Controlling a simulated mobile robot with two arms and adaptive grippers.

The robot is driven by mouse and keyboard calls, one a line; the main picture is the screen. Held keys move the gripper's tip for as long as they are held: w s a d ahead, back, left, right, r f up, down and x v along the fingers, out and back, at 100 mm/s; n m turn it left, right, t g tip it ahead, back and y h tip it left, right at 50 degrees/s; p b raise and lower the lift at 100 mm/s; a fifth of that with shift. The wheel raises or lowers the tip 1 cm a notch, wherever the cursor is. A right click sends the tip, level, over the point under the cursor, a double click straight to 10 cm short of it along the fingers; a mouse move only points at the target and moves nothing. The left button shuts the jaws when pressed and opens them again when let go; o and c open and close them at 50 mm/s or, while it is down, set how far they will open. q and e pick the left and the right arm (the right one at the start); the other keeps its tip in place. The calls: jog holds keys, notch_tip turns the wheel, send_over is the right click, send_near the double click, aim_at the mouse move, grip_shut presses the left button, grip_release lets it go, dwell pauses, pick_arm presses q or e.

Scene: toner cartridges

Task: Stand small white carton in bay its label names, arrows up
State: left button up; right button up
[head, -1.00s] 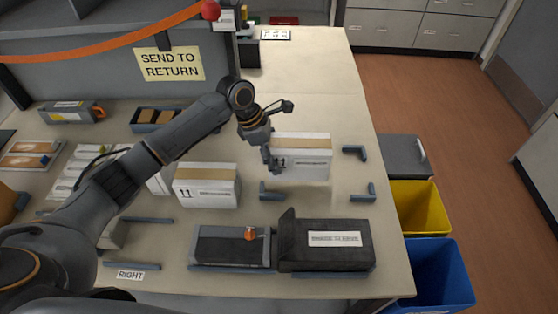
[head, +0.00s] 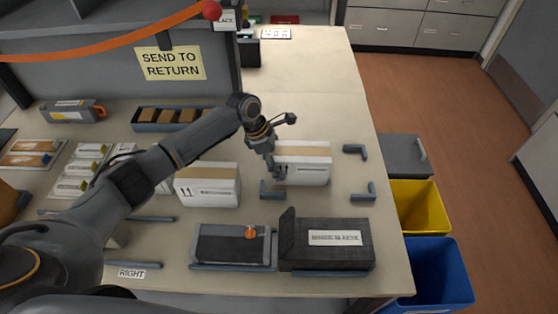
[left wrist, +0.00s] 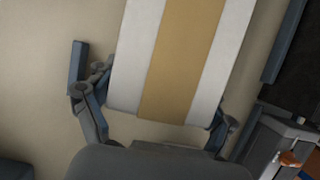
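A white carton (head: 315,175) with a tan tape strip on top stands level, its printed front label too small to read. My left gripper (head: 275,172) is at its left end, one finger across the front face. In the left wrist view, the carton (left wrist: 205,60) lies between the fingers (left wrist: 160,105), which meet its two long sides; their tips are hidden beside it. The carton sits among corner brackets (head: 355,149), on or just above the table. A second white carton (head: 215,193) with two up arrows stands to the left. My right gripper is out of view.
A black cartridge (head: 325,255) and a flat dark unit (head: 230,245) with an orange knob lie in front. A RIGHT sign (head: 131,273) is at the front left. Yellow (head: 418,205) and blue (head: 440,270) bins stand off the right edge. Table behind the carton is clear.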

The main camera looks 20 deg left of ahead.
pick_arm(q)
jog(key=shift+o, duration=0.3)
jog(key=shift+r, duration=0.1)
jog(key=v, duration=1.2)
jog(key=shift+b, duration=0.45)
